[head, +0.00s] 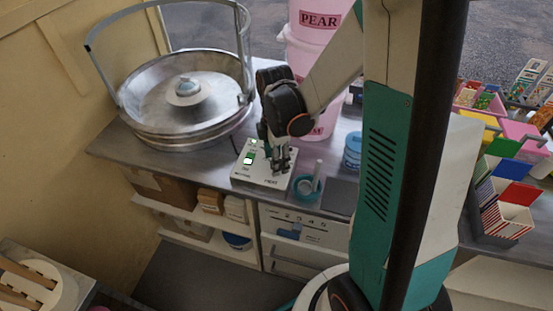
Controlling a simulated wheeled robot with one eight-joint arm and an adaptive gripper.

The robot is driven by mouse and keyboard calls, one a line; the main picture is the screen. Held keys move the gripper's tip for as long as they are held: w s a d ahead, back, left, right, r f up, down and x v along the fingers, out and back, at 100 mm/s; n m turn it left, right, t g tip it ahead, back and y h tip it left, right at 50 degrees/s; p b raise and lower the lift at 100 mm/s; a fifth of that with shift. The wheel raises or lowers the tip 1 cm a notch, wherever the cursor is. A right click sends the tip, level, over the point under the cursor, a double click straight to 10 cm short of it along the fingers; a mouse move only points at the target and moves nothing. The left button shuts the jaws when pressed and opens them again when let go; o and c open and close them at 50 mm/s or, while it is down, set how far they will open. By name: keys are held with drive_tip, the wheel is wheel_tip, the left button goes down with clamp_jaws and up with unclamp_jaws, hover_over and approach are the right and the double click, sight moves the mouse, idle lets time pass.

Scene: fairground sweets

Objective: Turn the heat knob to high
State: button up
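A white control box (243,173) lies on the metal counter in the head view, in front of the round metal pan. Two green-and-white switches (249,155) show on its left side. Small dark print is on its front edge, too small to read. My gripper (279,163) points down over the right part of the box, with its fingers at or just above the top face. The fingers cover that part, so the heat knob is hidden and its setting cannot be seen. I cannot tell whether the fingers are apart or closed, or touching anything.
A wide metal pan (150,100) with a raised hoop handle stands left of the box. A pink bucket (312,50) marked PEAR stands behind my arm. A turquoise ring-shaped item (306,188) and a blue tub (352,150) are close on the right. Striped cartons (513,216) stand far right.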

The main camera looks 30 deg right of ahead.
drive_tip(key=c, duration=1.1)
drive_tip(key=shift+o, duration=0.2)
